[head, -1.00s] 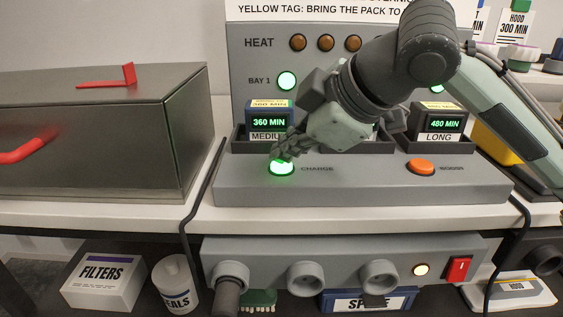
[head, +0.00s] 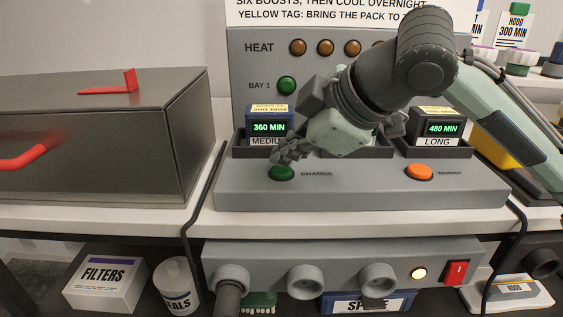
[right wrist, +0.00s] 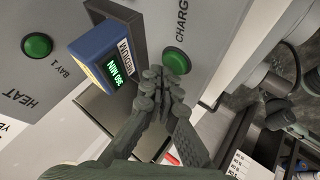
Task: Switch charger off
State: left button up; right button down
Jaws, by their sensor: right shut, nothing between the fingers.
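The charger (head: 340,194) stands on the bench, with a green CHARGE button (head: 281,173) that is unlit and an orange BOOST button (head: 420,172). The CHARGE button also shows in the right wrist view (right wrist: 176,61). The BAY 1 lamp (head: 286,86) is dark green. My right gripper (head: 284,154) is shut and empty, its fingertips just above and behind the CHARGE button; contact cannot be told. In the right wrist view its fingertips (right wrist: 160,80) are beside the button. A pack reading 360 MIN (head: 268,127) sits in the MEDIUM bay. My left gripper is not in view.
A pack reading 480 MIN (head: 442,128) sits in the LONG bay. A grey metal box (head: 100,150) with red handles stands at left. Black cables hang on both sides.

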aim_at(285, 171)
jog(key=shift+r+p, duration=0.35)
jog(key=shift+r, duration=0.1)
notch_tip(285, 171, up, 3)
jog(key=p, duration=0.3)
jog(key=shift+r, duration=1)
